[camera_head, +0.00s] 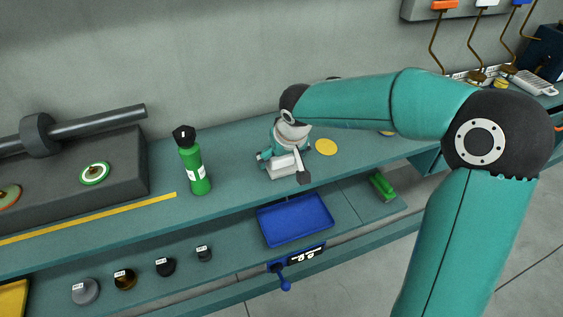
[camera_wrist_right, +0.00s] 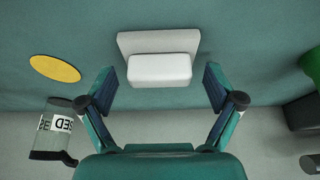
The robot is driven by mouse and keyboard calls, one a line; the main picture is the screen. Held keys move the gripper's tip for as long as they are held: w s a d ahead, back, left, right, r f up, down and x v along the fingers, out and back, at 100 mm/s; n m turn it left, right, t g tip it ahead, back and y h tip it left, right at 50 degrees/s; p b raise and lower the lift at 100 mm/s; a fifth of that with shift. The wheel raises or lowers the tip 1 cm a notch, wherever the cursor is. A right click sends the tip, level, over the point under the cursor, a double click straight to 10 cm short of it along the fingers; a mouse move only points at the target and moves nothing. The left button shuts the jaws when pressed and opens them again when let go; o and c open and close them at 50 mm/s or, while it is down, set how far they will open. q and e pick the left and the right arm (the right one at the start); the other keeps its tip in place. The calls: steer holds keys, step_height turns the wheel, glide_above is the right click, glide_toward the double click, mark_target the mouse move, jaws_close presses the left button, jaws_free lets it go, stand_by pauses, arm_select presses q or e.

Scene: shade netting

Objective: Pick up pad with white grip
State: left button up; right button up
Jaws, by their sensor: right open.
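The pad with the white grip (camera_wrist_right: 158,68) lies on the teal bench in the right wrist view. It is a pale grey plate with a white block on it. In the head view it shows as a white shape (camera_head: 283,171), partly covered by my right gripper (camera_head: 284,158). In the right wrist view my right gripper (camera_wrist_right: 160,82) is open, with one finger to each side of the white block. A gap shows between each finger and the block, and nothing is held. My left gripper is not in view.
A yellow disc (camera_head: 326,147) lies right of the pad. A green bottle (camera_head: 194,167) stands left. A blue tray (camera_head: 296,220) and a green brush-like block (camera_head: 382,186) lie on the lower shelf. A container labelled USED (camera_wrist_right: 52,130) stands near the right gripper.

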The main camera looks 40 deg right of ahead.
steer(key=shift+f, duration=0.15)
steer(key=c, duration=1.2)
steer(key=shift+c, duration=0.2)
